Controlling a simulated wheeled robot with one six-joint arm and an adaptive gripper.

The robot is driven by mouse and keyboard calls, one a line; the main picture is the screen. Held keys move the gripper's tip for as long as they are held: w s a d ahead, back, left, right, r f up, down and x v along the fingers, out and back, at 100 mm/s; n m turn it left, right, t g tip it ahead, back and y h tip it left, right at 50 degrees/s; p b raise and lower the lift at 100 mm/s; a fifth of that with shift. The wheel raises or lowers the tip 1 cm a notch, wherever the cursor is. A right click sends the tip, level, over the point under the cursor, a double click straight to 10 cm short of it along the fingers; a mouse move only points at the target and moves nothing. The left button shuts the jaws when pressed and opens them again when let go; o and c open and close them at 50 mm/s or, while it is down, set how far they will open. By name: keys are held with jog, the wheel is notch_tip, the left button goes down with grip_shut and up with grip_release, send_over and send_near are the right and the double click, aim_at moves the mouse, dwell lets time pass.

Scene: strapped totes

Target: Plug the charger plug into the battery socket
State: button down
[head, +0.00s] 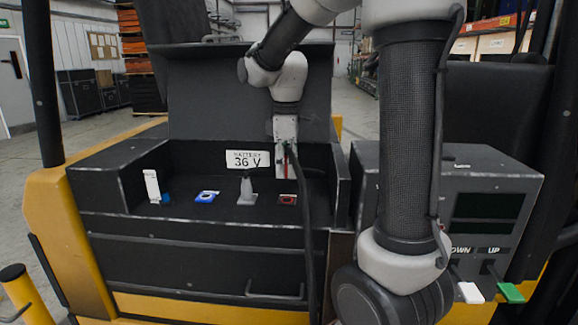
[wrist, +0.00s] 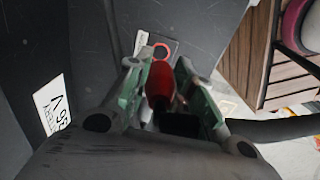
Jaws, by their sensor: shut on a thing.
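The red charger plug (wrist: 160,82) is held between the fingers of my gripper (wrist: 158,75) in the wrist view. In the head view my gripper (head: 286,168) points down, with a thin strip of red showing between its fingers. The red battery socket (head: 288,199) lies on the floor of the dark battery compartment, below my gripper. In the wrist view the socket (wrist: 161,48) shows as a red ring on a pale plate, beyond the plug's tip. The plug looks apart from the socket. A dark cable hangs from my gripper over the compartment's front.
Left of the red socket stand a grey cone-shaped piece (head: 246,190), a blue socket (head: 207,197) and an upright white piece (head: 152,186). A 36 V sign (head: 248,159) is on the back wall. A raised lid (head: 240,95) stands behind. A control box (head: 450,195) stands at the right.

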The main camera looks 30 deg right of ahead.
aim_at(287, 200)
jog(key=shift+f, duration=0.15)
jog(key=shift+f, duration=2.75)
jog(key=shift+f, duration=0.6)
jog(key=c, duration=1.1)
grip_release()
jog(key=shift+c, duration=0.2)
jog(key=shift+r, duration=0.1)
notch_tip(287, 200, up, 12)
jog(key=shift+f, duration=0.1)
jog(key=shift+s, duration=0.1)
